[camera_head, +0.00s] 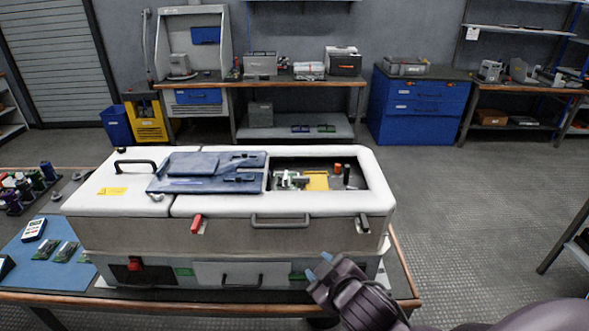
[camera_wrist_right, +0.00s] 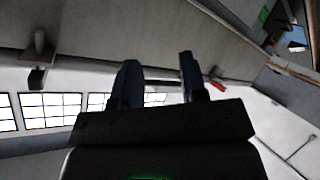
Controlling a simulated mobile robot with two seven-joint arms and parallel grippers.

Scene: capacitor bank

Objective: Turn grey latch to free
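The grey latch (camera_head: 362,223) sits on the front right of the white-lidded case (camera_head: 285,237), at the lid's seam. A dark-ended grey piece that looks like this latch shows at the upper left of the right wrist view (camera_wrist_right: 38,58). My right gripper (camera_head: 318,266) is below and to the left of the latch, in front of the case's lower front, apart from the latch. Its two blue-tipped fingers (camera_wrist_right: 158,75) are spread with nothing between them. My left gripper is not in view.
A red latch (camera_head: 196,223) and a grey handle (camera_head: 281,221) are on the same front face. A blue panel (camera_head: 205,172) lies on the lid beside an open bay (camera_head: 318,179). The case stands on a wooden-edged bench (camera_head: 402,287).

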